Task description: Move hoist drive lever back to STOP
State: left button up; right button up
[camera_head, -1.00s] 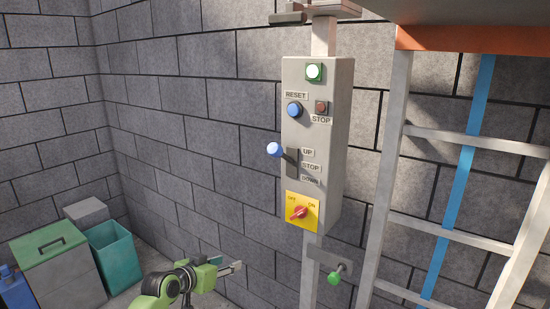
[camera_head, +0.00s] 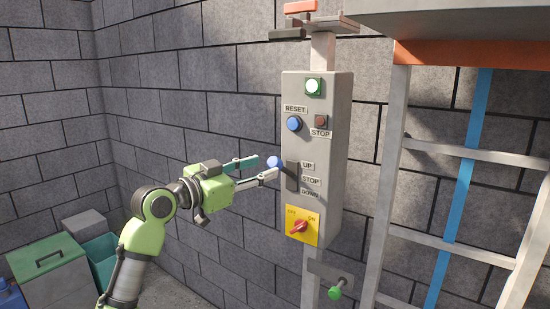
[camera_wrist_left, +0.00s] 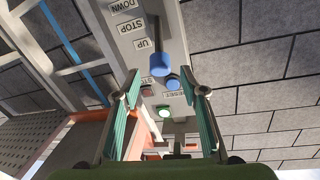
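The hoist control box (camera_head: 316,150) hangs on a post and shows in both views. Its drive lever has a blue knob (camera_head: 273,162) sticking out from a dark slot (camera_head: 291,177) beside the UP, STOP and DOWN labels. The lever leans toward UP; the knob also shows in the wrist view (camera_wrist_left: 160,67). My left gripper (camera_head: 267,168) is open, with its fingers on either side of the knob. I cannot tell whether a finger touches it. My right gripper is not in view.
A blue RESET button (camera_head: 293,124), a small red STOP button (camera_head: 321,121) and a red rotary switch (camera_head: 299,227) share the box. A ladder (camera_head: 440,230) stands on the right. Bins (camera_head: 50,275) stand at lower left. A platform overhangs at upper right.

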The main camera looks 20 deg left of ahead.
aim_at(270, 165)
pick_arm(q)
jog(key=p+x, duration=0.1)
jog(key=x, duration=0.4)
jog(key=shift+w+d, duration=0.2)
jog(key=shift+w, duration=0.15)
jog(key=shift+f, duration=0.1)
grip_shut()
